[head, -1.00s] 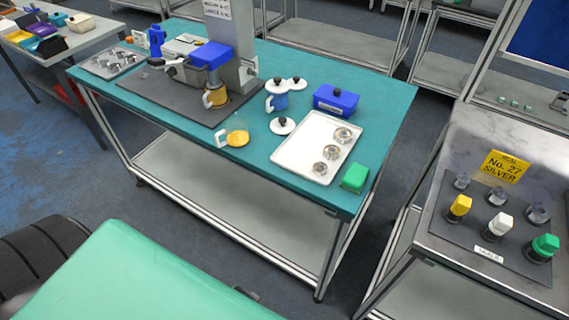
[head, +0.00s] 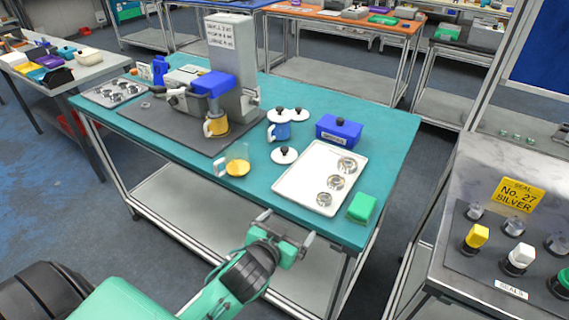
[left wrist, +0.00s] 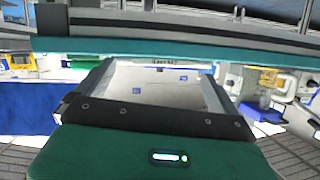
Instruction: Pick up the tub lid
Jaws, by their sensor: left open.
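A blue tub (head: 337,135) stands at the back right of the teal table, its blue lid (head: 340,124) with a dark knob on top. A white round lid (head: 285,155) with a black knob lies on the table. My left gripper (head: 285,227) is open and empty, in front of the table's front edge, well short of the tub. In the left wrist view its spread fingers (left wrist: 155,66) face the teal table edge, with nothing between them. My right gripper is not in view.
A white tray (head: 290,190) with several metal rings lies near the front edge, with a green block (head: 362,207) to its right. A grey machine (head: 230,60) rises at the back.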

